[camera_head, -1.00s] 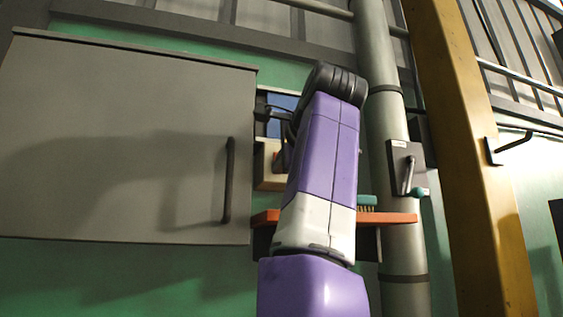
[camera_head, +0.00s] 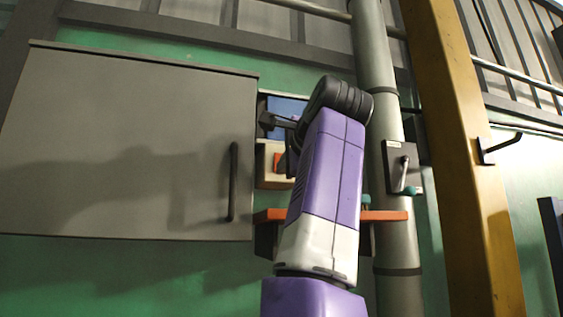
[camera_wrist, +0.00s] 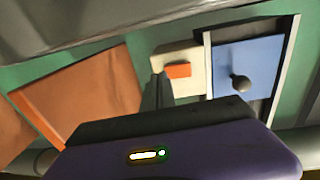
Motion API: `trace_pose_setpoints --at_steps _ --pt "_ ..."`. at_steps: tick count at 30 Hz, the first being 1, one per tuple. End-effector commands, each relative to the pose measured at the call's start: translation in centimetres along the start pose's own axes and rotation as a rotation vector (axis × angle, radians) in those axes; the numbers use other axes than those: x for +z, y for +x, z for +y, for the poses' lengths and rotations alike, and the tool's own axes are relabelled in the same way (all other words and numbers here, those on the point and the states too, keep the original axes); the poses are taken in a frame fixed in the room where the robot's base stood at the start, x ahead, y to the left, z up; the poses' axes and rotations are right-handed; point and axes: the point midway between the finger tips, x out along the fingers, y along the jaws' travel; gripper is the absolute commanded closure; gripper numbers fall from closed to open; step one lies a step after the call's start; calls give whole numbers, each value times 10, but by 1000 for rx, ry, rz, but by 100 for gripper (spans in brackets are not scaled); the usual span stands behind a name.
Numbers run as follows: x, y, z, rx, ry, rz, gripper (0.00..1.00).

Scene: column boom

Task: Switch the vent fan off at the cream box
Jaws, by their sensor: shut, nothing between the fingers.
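The cream box (camera_head: 266,178) is on the green wall, right of the grey cabinet, with an orange switch (camera_head: 279,163) on its face. In the wrist view the cream box (camera_wrist: 190,88) and its orange switch (camera_wrist: 178,71) are ahead of me, right of my fingers. I cannot tell which way the switch is set. My gripper (camera_wrist: 158,78) is shut and empty, its dark fingertips appearing near the box's edge. Whether they touch it is unclear. In the head view my purple arm hides most of the gripper and the box's right side.
The grey cabinet (camera_head: 120,140) with a black handle is left. A pipe (camera_head: 378,50) with a lever plate (camera_head: 396,155) stands right, then a yellow column (camera_head: 460,130).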

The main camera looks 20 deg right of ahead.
Motion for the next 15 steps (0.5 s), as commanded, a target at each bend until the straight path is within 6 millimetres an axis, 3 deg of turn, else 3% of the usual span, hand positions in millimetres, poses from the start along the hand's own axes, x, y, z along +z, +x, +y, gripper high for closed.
trace_pose_setpoints --at_steps 8,15 --pt "-1 -24 8 -3 0 0 100" --pt "-1 -59 16 -3 0 0 100"
